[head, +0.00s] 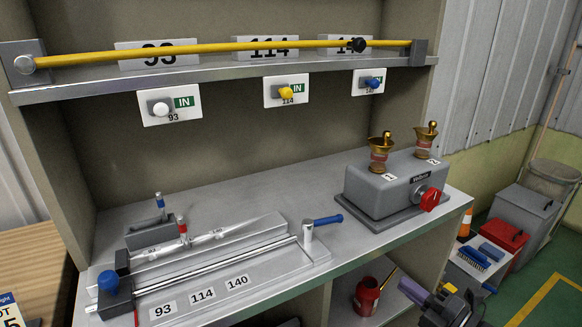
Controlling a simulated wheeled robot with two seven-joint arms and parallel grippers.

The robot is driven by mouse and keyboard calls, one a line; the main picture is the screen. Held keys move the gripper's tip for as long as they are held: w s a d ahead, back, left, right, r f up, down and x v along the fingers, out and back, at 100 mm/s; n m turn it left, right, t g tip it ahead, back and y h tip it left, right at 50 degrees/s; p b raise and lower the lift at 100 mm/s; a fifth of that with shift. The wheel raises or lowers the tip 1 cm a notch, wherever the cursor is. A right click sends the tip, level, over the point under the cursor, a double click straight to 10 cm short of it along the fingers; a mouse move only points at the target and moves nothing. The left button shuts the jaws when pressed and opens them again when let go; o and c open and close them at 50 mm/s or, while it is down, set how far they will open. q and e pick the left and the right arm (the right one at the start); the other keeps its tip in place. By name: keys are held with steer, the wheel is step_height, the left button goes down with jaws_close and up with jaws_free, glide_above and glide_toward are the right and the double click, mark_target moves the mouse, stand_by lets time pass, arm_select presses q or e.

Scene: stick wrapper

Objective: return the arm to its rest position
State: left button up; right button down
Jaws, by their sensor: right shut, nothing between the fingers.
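My right gripper (409,287) is low at the bottom right, in front of the lower shelf opening and below the bench top. Its fingers are together with nothing between them, and it is apart from the bench and its fittings. Part of it is cut off by the bottom edge. My left gripper is not in view.
The grey bench (290,195) carries a slotted metal fixture (215,265) with a blue-handled lever (325,220), and a grey machine (385,195) with a red knob (430,199) and two brass cups. A yellow rod (230,47) spans above. A red pot (366,296) stands on the lower shelf.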

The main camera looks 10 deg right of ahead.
steer(key=s+d+f+m+g+h, duration=0.1)
steer(key=s+f+m+g+h, duration=0.4)
steer(key=f, duration=0.7)
steer(key=s+d+f+m+g+h, duration=0.15)
steer(key=s+f+m+h, duration=0.25)
steer(key=s+f+m, duration=0.6)
steer(key=s+a+f+m+g, duration=0.1)
steer(key=s+a+f+g, duration=0.2)
steer(key=s, duration=0.6)
steer(key=s+a+f+m+g, duration=0.2)
steer(key=s+a+f+g, duration=0.2)
steer(key=s, duration=0.5)
steer(key=s+a+f+m+g+p, duration=0.1)
steer(key=s+a+f+m+g, duration=0.1)
steer(key=s+f, duration=0.5)
steer(key=shift+s+a+f+g, duration=0.25)
steer(key=shift+s+a+g, duration=0.65)
steer(key=shift+s, duration=0.25)
